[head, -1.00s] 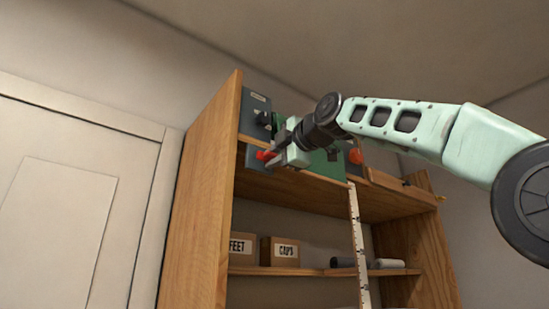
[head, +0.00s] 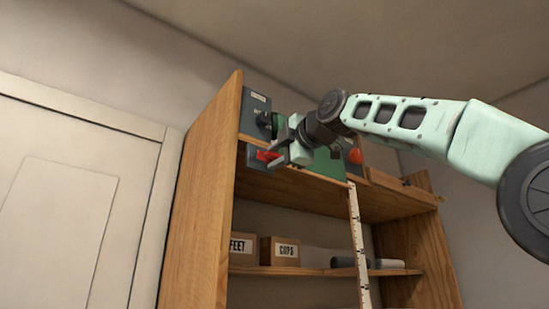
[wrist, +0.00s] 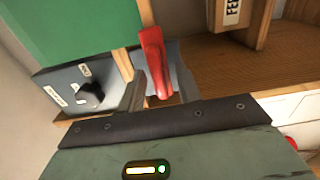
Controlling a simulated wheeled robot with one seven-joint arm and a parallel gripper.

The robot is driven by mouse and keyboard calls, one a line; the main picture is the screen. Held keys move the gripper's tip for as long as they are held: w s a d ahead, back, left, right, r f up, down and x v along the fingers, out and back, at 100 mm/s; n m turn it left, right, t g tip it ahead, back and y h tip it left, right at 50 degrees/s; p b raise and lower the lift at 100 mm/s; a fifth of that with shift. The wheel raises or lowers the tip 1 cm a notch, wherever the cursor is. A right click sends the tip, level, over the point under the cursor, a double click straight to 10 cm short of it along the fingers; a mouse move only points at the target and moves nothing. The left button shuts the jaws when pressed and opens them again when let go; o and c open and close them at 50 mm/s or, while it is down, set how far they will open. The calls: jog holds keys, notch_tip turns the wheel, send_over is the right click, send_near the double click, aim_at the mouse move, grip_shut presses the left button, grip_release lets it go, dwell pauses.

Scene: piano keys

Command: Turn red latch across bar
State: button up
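The red latch (wrist: 153,62) stands up between my two fingers in the wrist view, with gaps visible beside it. In the head view the red latch (head: 266,156) shows at the upper shelf's front, partly behind my fingers. My gripper (wrist: 160,88) is open around the latch; whether a finger touches it is unclear. In the head view my gripper (head: 274,150) is at the shelf's left end. A narrow wooden strip (wrist: 122,64) beside the latch may be the bar; I cannot tell.
A grey-blue panel with a black knob (wrist: 91,94) and small labels is left of the latch. A green board (wrist: 75,30) is behind. A wooden cabinet side (head: 205,190) rises close on the left. Labelled boxes (head: 281,251) sit on the lower shelf.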

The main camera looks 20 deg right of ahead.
jog(key=b+v, duration=0.5)
jog(key=v, duration=1.1)
jog(key=shift+s+b, duration=0.3)
jog(key=shift+b, duration=0.1)
